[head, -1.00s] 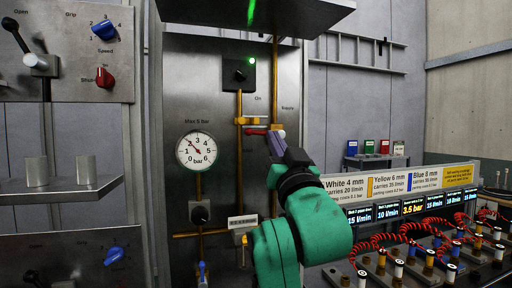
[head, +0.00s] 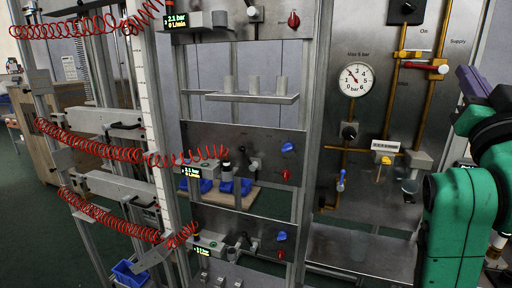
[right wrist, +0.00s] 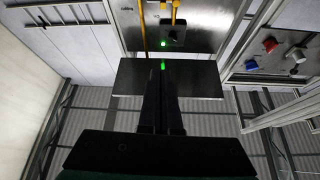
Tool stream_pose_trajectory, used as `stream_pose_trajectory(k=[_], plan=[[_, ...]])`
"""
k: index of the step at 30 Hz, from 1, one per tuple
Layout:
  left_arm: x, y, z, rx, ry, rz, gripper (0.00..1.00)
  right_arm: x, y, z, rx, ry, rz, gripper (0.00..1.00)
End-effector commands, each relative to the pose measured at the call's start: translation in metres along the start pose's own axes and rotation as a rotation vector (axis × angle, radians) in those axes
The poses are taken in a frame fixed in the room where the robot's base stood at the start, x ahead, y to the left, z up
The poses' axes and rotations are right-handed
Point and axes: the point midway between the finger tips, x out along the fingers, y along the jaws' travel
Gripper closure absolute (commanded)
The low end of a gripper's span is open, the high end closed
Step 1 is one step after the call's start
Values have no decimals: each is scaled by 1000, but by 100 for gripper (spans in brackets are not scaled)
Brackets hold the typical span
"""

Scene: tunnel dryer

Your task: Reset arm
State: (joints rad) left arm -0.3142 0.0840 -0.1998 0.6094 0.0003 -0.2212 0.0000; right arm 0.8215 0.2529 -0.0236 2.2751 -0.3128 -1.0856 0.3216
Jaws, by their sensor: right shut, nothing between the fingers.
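My right gripper (head: 472,82) is at the right edge of the head view, on my green and black arm. Its dark fingers are shut with nothing between them. In the picture it lies just right of the red-handled supply valve (head: 440,68); a small gap shows between them. In the right wrist view the shut fingers (right wrist: 162,78) point at a grey metal plate (right wrist: 200,78), with a panel bearing a green light beyond. My left gripper is not in view.
A panel with a round gauge (head: 357,79) and yellow pipes (head: 408,85) stands left of my right arm. Further left is a rack with a small shelf (head: 250,97), blue and red knobs, and red coiled hoses (head: 100,145). A grey ledge (head: 360,250) lies below the gauge panel.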

Motion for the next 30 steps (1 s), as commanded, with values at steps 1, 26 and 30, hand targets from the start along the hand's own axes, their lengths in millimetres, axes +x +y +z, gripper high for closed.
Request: stream_pose_trajectory(k=[1,26,30], plan=[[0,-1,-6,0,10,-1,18,-1,-2,10,-7,-23,-6,100],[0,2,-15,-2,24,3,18,-189,-27,363,-253,-1033,-259,100],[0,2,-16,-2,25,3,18,-279,-18,413,-299,-1293,-336,100]])
